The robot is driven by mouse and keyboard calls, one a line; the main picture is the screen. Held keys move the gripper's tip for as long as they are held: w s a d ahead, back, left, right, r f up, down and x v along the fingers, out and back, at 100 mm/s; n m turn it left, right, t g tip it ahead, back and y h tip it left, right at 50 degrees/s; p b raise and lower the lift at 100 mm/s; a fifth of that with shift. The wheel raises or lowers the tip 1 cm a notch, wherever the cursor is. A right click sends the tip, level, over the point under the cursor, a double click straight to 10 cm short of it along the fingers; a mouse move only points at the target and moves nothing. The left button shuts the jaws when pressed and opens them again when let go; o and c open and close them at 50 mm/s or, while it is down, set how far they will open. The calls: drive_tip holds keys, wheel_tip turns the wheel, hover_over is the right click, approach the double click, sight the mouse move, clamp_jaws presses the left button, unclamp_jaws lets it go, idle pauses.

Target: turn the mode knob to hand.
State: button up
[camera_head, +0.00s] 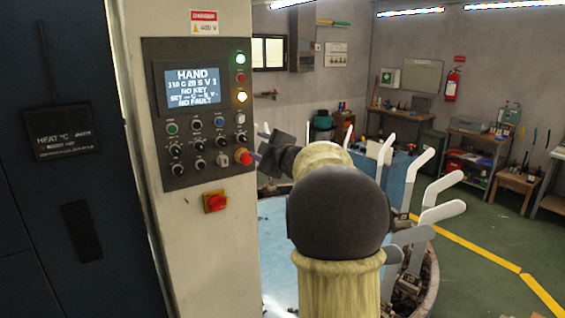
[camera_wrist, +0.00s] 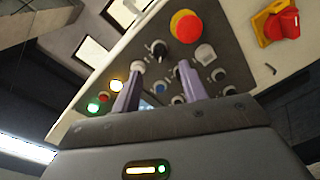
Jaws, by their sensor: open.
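The control panel (camera_head: 153,110) is on a pale column, and its blue screen (camera_head: 192,85) reads "HAND", with "NO KEY" and "NO FAULT" below. Several small black knobs (camera_head: 175,150) sit in rows under the screen. Their labels are too small to read, so I cannot tell which is the mode knob. My gripper (camera_wrist: 160,67) is open and empty, with two grey-purple fingers pointing at the panel. A black knob (camera_wrist: 158,49) shows just beyond the gap between the fingertips; contact cannot be judged. In the head view my gripper is at the panel's right edge.
A red emergency button (camera_head: 243,157) is close to the gripper at the panel's lower right. A red rotary switch (camera_head: 215,201) is below the panel. White sock-shaped boards (camera_head: 419,163) stand on a round machine at right.

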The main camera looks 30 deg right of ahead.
drive_tip(key=s+b, duration=0.2)
drive_tip(key=s, duration=0.8)
drive_tip(key=shift+s+d+r, duration=0.15)
drive_tip(key=shift+s+d, duration=0.2)
